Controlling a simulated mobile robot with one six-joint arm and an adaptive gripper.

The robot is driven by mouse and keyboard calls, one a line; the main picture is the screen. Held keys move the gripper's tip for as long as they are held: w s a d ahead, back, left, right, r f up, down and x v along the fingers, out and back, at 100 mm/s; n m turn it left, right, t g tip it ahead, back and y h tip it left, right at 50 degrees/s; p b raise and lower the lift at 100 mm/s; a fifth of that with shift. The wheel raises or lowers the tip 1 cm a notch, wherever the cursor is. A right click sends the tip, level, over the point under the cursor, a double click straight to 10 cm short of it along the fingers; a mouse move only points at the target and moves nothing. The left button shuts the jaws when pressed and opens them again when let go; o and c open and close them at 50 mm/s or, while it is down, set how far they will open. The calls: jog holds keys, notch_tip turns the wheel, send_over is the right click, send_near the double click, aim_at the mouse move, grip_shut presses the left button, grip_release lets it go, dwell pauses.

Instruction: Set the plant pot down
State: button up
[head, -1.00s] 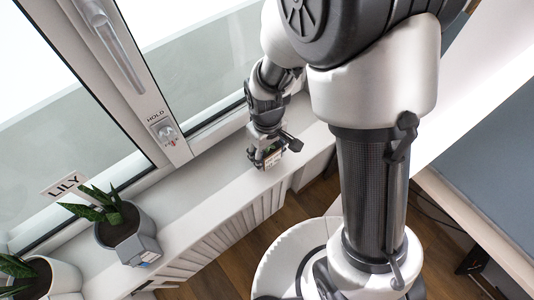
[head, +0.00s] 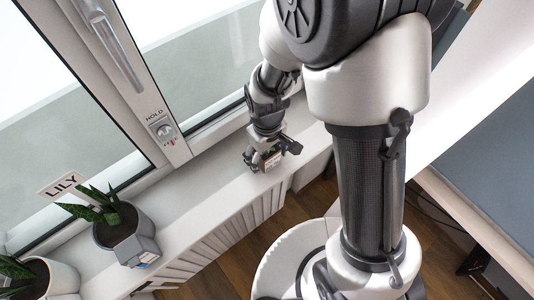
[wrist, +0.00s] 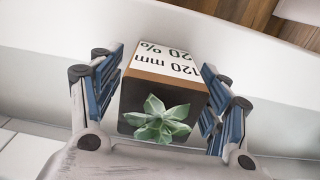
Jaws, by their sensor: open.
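The plant pot (wrist: 135,98) is a small dark, box-shaped pot with a brown band, a white printed label and a green succulent (wrist: 157,120). It appears to stand on the white window sill (head: 205,188); its underside is hidden. In the head view the pot (head: 271,160) shows small below my wrist. My gripper (head: 266,158) is open around it. In the wrist view the two blue-padded fingers of my gripper (wrist: 160,88) stand on either side of the pot, with a gap on each side.
A grey pot (head: 125,238) with a spiky plant and a "LILY" sign (head: 61,186) behind it stand farther left on the sill. A white pot (head: 50,275) is at the lower left. The window frame (head: 120,90) borders the sill behind. The sill between is clear.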

notch_tip(320, 180, up, 12)
jog(key=p, duration=0.4)
jog(key=shift+r, duration=0.15)
jog(key=shift+d+r, duration=0.1)
jog(key=shift+r, duration=0.25)
jog(key=s+d+r+m+t, duration=0.2)
jog(key=s+d+r, duration=0.3)
jog(key=r, duration=0.3)
jog(key=s+d+r+m+t, duration=0.2)
jog(key=s+d+r+m, duration=0.2)
jog(key=s+d+r, duration=0.2)
notch_tip(320, 180, up, 3)
jog(key=shift+s+f+m+t, duration=0.1)
jog(key=shift+s+m+t, duration=0.25)
jog(key=shift+s, duration=0.6)
